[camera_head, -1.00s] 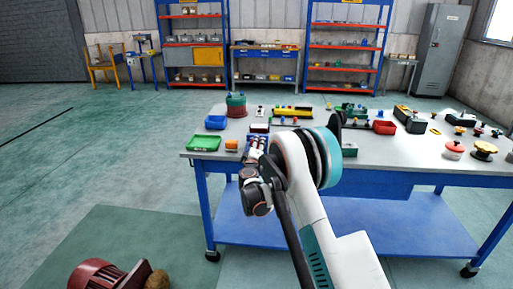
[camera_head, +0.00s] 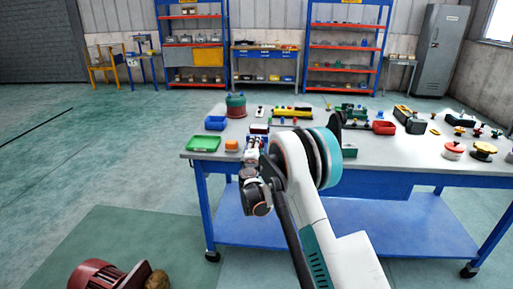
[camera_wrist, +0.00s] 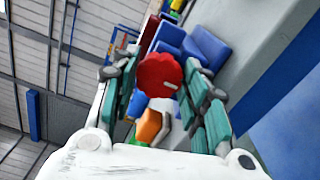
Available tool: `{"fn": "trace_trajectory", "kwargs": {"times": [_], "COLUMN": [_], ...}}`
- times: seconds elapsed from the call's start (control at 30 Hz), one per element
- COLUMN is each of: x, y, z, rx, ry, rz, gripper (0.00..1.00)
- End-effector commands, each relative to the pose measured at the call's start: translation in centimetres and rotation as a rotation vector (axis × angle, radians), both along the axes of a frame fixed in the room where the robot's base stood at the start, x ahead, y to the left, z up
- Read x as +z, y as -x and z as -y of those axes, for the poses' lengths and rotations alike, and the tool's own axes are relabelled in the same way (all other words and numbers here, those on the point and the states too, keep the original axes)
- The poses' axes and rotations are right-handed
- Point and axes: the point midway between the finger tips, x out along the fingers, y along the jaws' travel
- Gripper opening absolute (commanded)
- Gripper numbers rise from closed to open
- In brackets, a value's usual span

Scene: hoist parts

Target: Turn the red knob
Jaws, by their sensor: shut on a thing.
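The red knob (camera_wrist: 160,78) is a round, lobed red cap with a small pale mark near its lower right edge. It sits between the two teal fingers of my gripper (camera_wrist: 161,65) in the wrist view, and the gripper is shut on it. Blue parts (camera_wrist: 207,47) lie just beyond the knob. In the head view my gripper (camera_head: 256,145) is at the near left part of the workbench, and the wrist and arm hide the knob there.
An orange part (camera_wrist: 149,126) is close below the knob. A red motor (camera_head: 97,273) lies on the floor mat.

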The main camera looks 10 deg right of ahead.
Motion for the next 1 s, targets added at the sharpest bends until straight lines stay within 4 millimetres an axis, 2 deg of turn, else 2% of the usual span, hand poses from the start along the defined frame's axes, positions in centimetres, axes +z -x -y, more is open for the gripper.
{"fn": "trace_trajectory", "kwargs": {"times": [0.37, 0.4, 0.47, 0.83, 1.0], "x": [-0.1, -0.1, -0.1, 0.0, 0.0], "y": [0.0, 0.0, 0.0, 0.2, 1.8], "z": [-0.1, -0.1, -0.1, -0.1, -0.7], "rx": [0.001, 0.001, 0.001, 0.001, 0.002], "ry": [0.004, 0.004, 0.004, 0.004, 0.004], "rz": [-0.001, -0.001, -0.001, -0.001, -0.002], "gripper": [0.17, 0.48, 0.62, 0.62, 0.62]}}
